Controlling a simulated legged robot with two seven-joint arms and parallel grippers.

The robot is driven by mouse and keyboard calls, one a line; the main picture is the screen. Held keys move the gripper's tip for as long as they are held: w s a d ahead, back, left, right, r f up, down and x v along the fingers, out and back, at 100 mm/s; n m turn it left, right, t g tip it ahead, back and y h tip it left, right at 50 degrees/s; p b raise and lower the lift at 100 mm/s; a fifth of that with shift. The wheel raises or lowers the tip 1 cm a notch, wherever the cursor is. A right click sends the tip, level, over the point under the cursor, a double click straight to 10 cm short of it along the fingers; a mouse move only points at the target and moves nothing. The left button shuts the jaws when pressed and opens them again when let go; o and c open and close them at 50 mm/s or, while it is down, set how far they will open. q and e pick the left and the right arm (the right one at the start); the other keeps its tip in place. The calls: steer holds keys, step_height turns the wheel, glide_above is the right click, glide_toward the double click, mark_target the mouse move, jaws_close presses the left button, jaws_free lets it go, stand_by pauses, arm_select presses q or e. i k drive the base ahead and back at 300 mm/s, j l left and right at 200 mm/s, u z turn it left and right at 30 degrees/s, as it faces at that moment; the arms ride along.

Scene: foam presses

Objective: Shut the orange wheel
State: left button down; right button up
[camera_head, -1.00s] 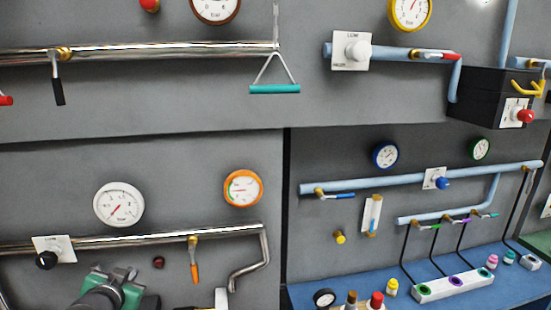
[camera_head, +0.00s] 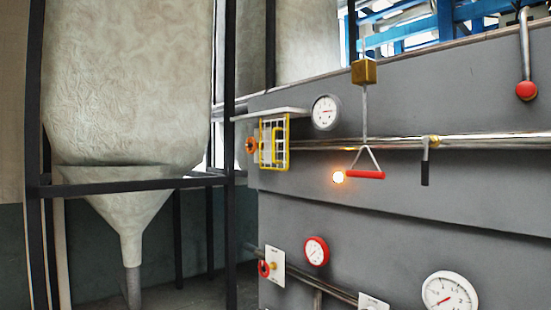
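A small orange wheel (camera_head: 251,146) is on the upper pipe near the left end of the grey panel, in the camera_head view. It sits at the left edge of a yellow-framed guard grid (camera_head: 274,143) with a yellow handle. The wheel is seen nearly edge-on and small, so I cannot tell how far it is turned. I cannot tell whether the guard is open or closed over it. Neither of my grippers is in view.
A red wheel (camera_head: 264,269) is on the lower pipe. A red triangular pull handle (camera_head: 366,175) hangs beside a glowing lamp (camera_head: 338,178). A black-handled lever (camera_head: 425,168) is farther right. A large pale hopper (camera_head: 130,90) stands in a dark frame at left.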

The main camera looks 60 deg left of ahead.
mark_target(249, 143)
steer(key=u, duration=2.05)
steer(key=i+u, duration=0.1)
